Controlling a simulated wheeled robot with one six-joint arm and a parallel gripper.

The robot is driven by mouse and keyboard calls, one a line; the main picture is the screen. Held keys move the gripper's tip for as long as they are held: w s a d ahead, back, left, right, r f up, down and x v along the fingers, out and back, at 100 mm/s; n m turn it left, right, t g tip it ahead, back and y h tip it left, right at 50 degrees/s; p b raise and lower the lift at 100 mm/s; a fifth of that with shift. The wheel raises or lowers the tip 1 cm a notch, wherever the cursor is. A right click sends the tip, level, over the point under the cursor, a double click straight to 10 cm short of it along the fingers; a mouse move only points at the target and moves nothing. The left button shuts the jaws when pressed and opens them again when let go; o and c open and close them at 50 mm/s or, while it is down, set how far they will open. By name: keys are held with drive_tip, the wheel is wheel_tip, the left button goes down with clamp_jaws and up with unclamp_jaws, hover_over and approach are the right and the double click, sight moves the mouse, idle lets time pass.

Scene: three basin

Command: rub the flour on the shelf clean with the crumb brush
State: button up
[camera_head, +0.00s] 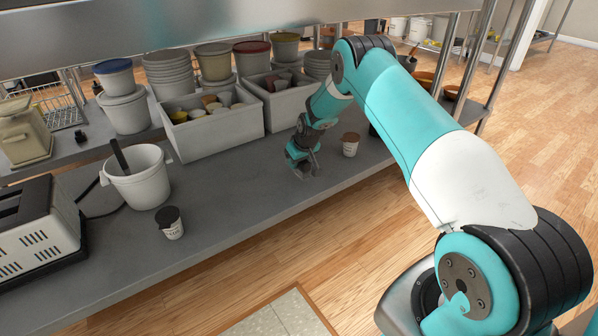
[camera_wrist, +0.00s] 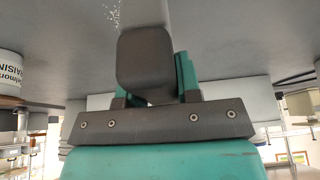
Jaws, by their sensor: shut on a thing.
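My gripper (camera_head: 302,165) is low over the grey shelf (camera_head: 235,183), left of a small brown-lidded cup. In the wrist view my gripper (camera_wrist: 152,84) is shut on the crumb brush (camera_wrist: 145,62), a dark grey block that hides part of the jaws. The brush's bristles cannot be made out. The flour (camera_wrist: 112,14) shows in the wrist view as a scatter of white specks on the grey surface, just beyond the brush's end and slightly left. I cannot make out the flour or the brush clearly in the head view.
The brown-lidded cup (camera_head: 350,144) stands close to the right of my gripper. White bins (camera_head: 220,133) with cups stand behind it. A white bucket (camera_head: 137,178), a dark-lidded cup (camera_head: 170,222) and a toaster (camera_head: 38,232) are at left. An upper shelf (camera_head: 200,22) hangs above.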

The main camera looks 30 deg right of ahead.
drive_tip(key=shift+r, duration=0.65)
drive_tip(key=shift+f, duration=0.1)
